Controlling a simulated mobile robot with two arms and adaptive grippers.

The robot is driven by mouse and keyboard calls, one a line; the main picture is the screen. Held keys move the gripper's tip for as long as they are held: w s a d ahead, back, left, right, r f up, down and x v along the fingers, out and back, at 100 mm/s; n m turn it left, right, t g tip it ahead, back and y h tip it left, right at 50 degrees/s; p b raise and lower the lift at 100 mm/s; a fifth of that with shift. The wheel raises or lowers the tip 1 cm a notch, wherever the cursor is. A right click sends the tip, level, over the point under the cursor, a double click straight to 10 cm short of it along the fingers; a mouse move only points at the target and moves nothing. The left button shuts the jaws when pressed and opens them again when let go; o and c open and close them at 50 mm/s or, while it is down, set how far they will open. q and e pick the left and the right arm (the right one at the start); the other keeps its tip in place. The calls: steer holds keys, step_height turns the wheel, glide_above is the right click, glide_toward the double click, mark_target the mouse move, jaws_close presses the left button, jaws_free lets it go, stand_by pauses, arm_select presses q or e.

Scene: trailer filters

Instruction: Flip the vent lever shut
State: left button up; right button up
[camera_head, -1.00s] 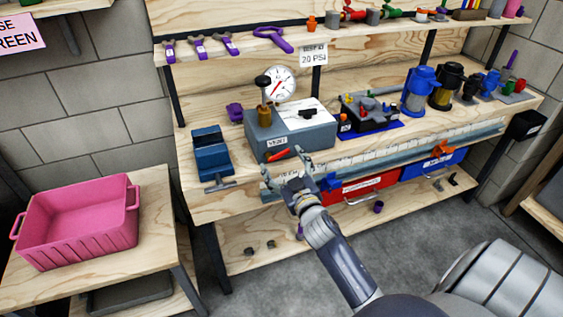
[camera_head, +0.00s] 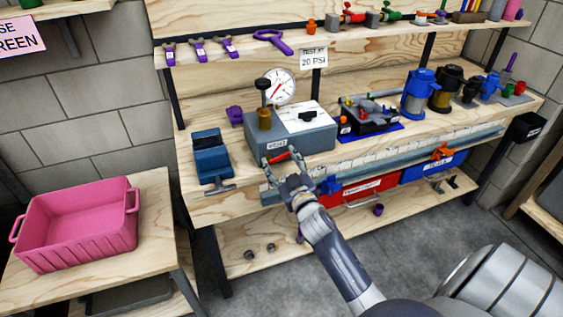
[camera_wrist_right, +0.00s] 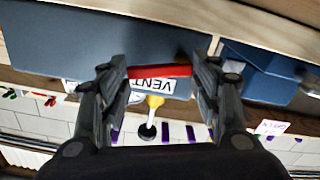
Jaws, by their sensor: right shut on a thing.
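The red vent lever (camera_head: 279,157) is on the front face of the grey-blue test box (camera_head: 317,137), just under the VENT label (camera_head: 277,144). My right gripper (camera_head: 283,168) is at the box front with its fingers around the lever. In the right wrist view the red lever (camera_wrist_right: 160,71) lies crosswise between the two fingertips of the right gripper (camera_wrist_right: 162,75), which close on its two ends. The VENT label (camera_wrist_right: 150,85) shows upside down right behind it. My left gripper is not in view.
A round gauge (camera_head: 280,84) and a brass fitting (camera_head: 264,117) stand on the box. A blue vise (camera_head: 211,160) is to its left, a black valve block (camera_head: 369,115) to its right. Red (camera_head: 357,188) and blue bins sit below the bench edge. A pink crate (camera_head: 75,228) stands at the left.

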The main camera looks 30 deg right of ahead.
steer(key=m, duration=0.1)
steer(key=m+p, duration=0.1)
steer(key=m, duration=0.1)
steer(key=shift+f, duration=0.35)
steer(key=o, duration=1.1)
steer(key=shift+c, duration=0.2)
steer(key=shift+s, duration=0.15)
steer(key=v, duration=1.1)
steer(key=shift+s, duration=0.35)
steer(key=shift+a, duration=0.15)
